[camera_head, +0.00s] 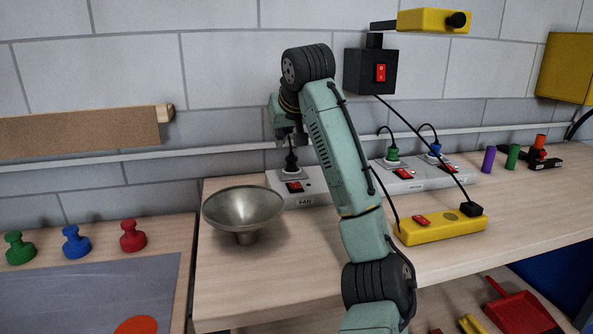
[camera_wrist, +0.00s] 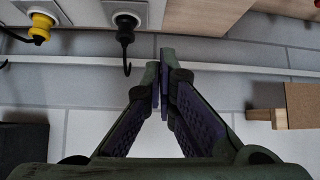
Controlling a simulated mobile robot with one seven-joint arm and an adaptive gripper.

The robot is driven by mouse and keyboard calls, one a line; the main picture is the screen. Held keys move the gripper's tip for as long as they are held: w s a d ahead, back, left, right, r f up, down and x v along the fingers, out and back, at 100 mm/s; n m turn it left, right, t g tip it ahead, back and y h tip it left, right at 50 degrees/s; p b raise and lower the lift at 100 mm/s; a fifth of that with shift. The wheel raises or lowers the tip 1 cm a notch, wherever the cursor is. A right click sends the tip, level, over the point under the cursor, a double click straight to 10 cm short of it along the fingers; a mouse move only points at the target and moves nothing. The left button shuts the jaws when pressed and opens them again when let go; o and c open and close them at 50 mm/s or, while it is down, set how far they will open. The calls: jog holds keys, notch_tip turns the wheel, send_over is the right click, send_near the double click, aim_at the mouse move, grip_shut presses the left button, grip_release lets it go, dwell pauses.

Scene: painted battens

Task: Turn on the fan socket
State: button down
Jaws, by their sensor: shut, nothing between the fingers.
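The fan socket (camera_head: 313,186) is a white block labelled FAN on the bench at the wall, partly behind my arm. Its red rocker switch (camera_head: 294,187) faces front; I cannot tell which way it is tipped. A black plug (camera_head: 291,161) stands in its outlet. My gripper (camera_head: 288,136) is above and behind this plug, by the wall, partly hidden by my arm. In the wrist view my gripper (camera_wrist: 160,78) is shut and empty, its fingertips just right of a black plug (camera_wrist: 125,28) and apart from it. The red switch does not show there.
A metal bowl (camera_head: 243,210) stands left of the fan socket. Right of my arm are a white strip (camera_head: 425,181) with green and blue plugs and a yellow strip (camera_head: 440,228). A black switch box (camera_head: 371,73) hangs above. The bench front is clear.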

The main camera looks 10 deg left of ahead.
jog(key=shift+m+g+h, duration=0.5)
jog(key=shift+g+h, duration=0.1)
jog(key=d, duration=0.5)
jog(key=shift+d+f, duration=0.1)
jog(key=shift+d, duration=0.2)
jog(key=shift+w, duration=0.1)
jog(key=p, duration=0.3)
send_over(296, 183)
jog(key=s+d, duration=0.1)
jog(key=s, duration=0.1)
notch_tip(296, 183, down, 8)
jog(key=shift+r, duration=0.1)
jog(key=f, duration=0.2)
jog(key=shift+s+d+f, duration=0.15)
jog(key=shift+s+f, duration=0.1)
jog(key=shift+f, duration=0.1)
jog(key=shift+s+f, duration=0.1)
jog(key=shift+f, duration=0.6)
